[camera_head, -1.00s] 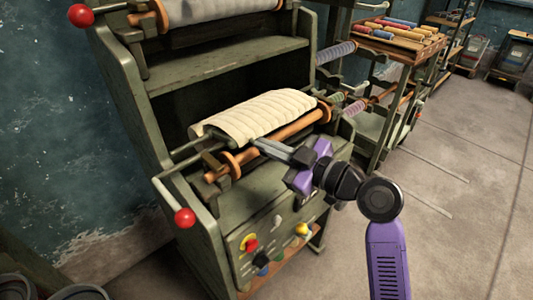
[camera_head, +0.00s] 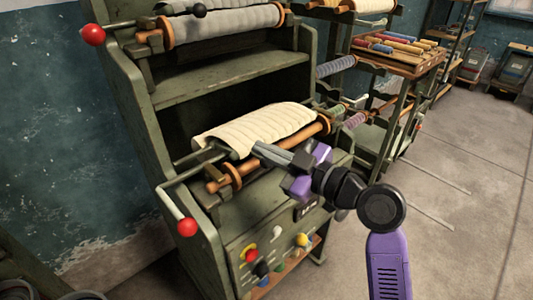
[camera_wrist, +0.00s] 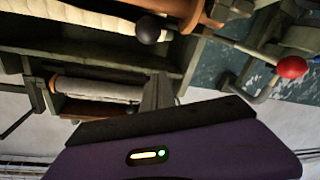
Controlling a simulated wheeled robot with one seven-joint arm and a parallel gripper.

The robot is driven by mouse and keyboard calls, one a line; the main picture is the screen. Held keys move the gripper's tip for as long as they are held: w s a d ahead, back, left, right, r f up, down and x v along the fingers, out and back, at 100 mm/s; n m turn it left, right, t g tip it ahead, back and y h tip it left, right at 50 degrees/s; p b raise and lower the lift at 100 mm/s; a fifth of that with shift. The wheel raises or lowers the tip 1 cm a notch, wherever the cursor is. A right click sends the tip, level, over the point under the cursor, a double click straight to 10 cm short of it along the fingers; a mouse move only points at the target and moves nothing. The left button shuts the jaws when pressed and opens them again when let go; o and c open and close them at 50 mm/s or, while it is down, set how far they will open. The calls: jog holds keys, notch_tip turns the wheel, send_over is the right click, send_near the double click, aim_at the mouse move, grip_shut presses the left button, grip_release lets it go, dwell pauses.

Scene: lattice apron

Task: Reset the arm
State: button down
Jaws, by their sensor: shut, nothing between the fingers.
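My gripper (camera_head: 258,149) is shut and empty at the end of my purple and black arm. In the head view its fingers point left and overlap the cream cloth roll (camera_head: 262,127) and its orange-brown bar (camera_head: 280,150) on the green machine (camera_head: 235,75). I cannot tell whether they touch. In the wrist view my finger (camera_wrist: 157,92) shows end-on above my purple gripper body, and part of the cream roll (camera_wrist: 75,12) shows at the top left.
A lever with a red knob (camera_head: 187,227) sticks out at the machine's front left. Coloured knobs (camera_head: 262,268) sit on its lower panel. A rack tray (camera_head: 398,50) of coloured rolls stands behind. The concrete floor (camera_head: 460,170) at right is clear.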

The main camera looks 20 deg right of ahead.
jog(key=v, duration=0.7)
jog(key=shift+s+b, duration=0.4)
jog(key=shift+d, duration=0.15)
jog(key=w+d+r+m+t+h, duration=0.1)
jog(key=d+r+m+t+h, duration=0.2)
jog(key=d+m, duration=0.1)
jog(key=s+d+f+m+h+p, duration=0.1)
jog(key=s+d+f+m+h, duration=0.3)
jog(key=s+f+m+h, duration=0.35)
jog(key=s+a+f+g+p, duration=0.1)
jog(key=s+a+f, duration=0.2)
jog(key=s, duration=0.5)
jog(key=s+a+f+g+y+p, duration=0.1)
jog(key=s+a, duration=0.3)
jog(key=s, duration=0.5)
jog(key=s+a+f+g+y+p, duration=0.1)
jog(key=s+a+f, duration=0.3)
jog(key=s, duration=0.5)
jog(key=shift+s+f+n+g+p, duration=0.2)
jog(key=shift+f+n+g+p, duration=0.1)
jog(key=shift+n+g, duration=0.15)
jog(key=shift+a+y, duration=0.15)
jog(key=shift+y, duration=0.1)
